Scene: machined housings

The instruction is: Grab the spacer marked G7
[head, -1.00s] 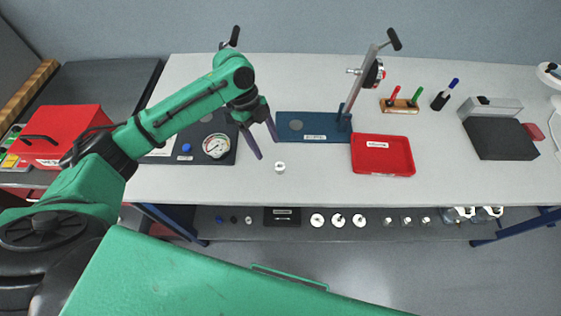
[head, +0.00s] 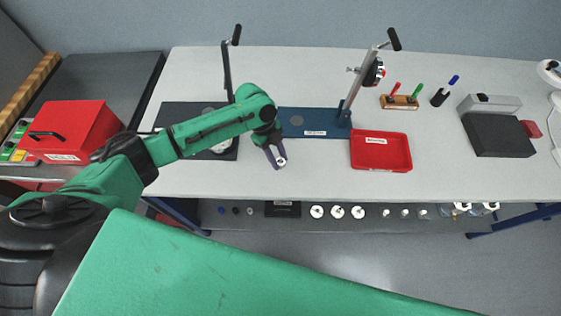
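A small, pale round spacer (head: 281,162) is on the light grey table, left of the red tray. Any marking on it is too small to read, so I cannot confirm G7. My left gripper (head: 277,158) is low over the table, with its dark purple fingers right at the spacer. The fingers partly hide it and appear close to either side. I cannot tell whether they grip it or only stand around it. My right gripper is not in view.
A blue plate with a stand (head: 315,123) is just behind the gripper. A red tray (head: 381,165) lies to the right. A dark board (head: 180,116) with another stand is at the left, partly behind my arm. Small parts line the lower shelf (head: 382,222). The front table strip is clear.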

